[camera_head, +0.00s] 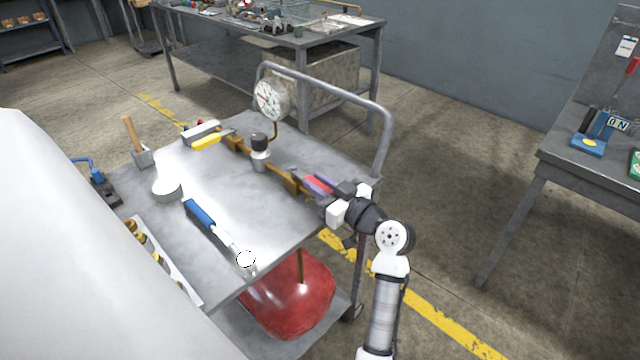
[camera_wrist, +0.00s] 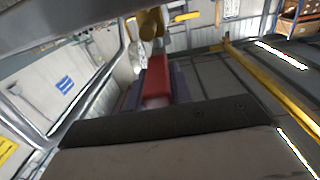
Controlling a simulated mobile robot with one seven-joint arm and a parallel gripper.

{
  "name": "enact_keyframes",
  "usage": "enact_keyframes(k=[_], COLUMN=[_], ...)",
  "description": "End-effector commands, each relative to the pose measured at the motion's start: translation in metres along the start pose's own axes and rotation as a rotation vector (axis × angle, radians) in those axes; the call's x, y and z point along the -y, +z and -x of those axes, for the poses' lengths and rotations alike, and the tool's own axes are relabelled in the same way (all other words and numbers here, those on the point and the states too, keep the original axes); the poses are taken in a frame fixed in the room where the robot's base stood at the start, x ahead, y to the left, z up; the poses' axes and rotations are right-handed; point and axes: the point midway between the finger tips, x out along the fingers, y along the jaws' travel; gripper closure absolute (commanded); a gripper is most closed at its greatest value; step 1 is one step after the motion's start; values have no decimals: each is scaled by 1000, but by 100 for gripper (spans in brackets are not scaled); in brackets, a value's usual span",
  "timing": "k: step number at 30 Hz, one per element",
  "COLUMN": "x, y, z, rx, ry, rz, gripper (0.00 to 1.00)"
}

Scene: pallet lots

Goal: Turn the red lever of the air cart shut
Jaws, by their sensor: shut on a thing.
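The air cart (camera_head: 215,265) has a grey top with a brass pipe line along its far side. The red lever (camera_head: 318,184) sits at the right end of that line, beside a brass valve body (camera_head: 292,182). My gripper (camera_head: 319,185) is shut on the red lever, with its fingers on both sides of it. In the wrist view the red lever (camera_wrist: 157,82) lies between the fingers, with brass fittings (camera_wrist: 151,22) beyond it. The lever's pivot is partly hidden.
The cart's handle rail (camera_head: 385,140) rises beside my arm. A red tank (camera_head: 300,300) is below.

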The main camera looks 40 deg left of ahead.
Motion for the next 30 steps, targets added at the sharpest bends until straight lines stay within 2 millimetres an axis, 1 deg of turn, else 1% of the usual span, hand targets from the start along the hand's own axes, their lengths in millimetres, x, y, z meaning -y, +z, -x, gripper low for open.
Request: enact_keyframes(k=[5,15,24,30], x=[10,28,32,32], y=[0,-2,-2,0], z=[0,-4,-6,-6], rx=[1,3,3,4], ry=[83,310,444,487], rz=[1,-1,0,-1], gripper=[100,100,100,100])
